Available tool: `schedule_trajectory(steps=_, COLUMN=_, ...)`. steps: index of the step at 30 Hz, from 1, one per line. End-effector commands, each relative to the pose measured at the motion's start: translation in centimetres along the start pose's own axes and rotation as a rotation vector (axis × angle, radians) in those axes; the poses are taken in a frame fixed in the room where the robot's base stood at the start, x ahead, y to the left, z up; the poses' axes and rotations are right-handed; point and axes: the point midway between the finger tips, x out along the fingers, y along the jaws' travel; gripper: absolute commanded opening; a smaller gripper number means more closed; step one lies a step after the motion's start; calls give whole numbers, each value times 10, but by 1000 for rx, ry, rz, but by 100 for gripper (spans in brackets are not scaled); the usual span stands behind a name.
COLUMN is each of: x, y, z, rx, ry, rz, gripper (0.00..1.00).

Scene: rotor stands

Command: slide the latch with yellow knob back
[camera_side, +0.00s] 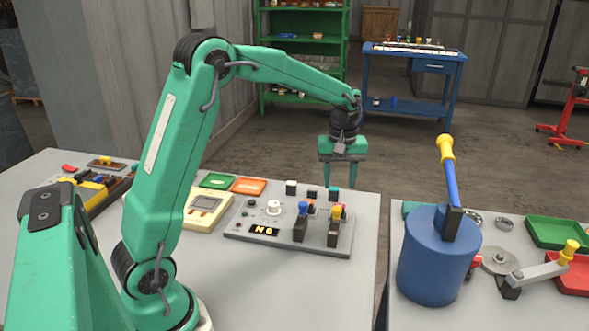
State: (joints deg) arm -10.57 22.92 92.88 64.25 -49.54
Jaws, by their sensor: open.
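A small brown plate with a yellow knob (105,161) lies at the back left of the left table and looks like a latch; its slide position is too small to tell. Another yellow knob (338,212) tops a dark lever on the right of the grey control panel (270,243), beside a blue-topped lever (302,209). My gripper (340,186) points down, open and empty, behind and above the panel's right back edge. It is far to the right of the brown plate and touches nothing that I can see.
A cream box (204,212), green tray (217,180) and orange tray (248,186) sit between the plate and panel. On the right table stand a blue drum (436,265) with a tall yellow-tipped lever and a yellow-handled crank (540,271). A gap separates the tables.

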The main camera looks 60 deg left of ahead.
Motion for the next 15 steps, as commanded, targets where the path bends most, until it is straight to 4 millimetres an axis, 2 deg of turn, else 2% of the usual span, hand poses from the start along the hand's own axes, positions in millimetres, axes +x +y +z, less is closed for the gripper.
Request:
schedule_trajectory(steps=8, x=8, y=0, z=0, rx=1, ry=-1, rz=-1, gripper=45)
schedule_trajectory(steps=15, x=32, y=-1, z=1, rx=2, ry=-2, rz=-2, gripper=45)
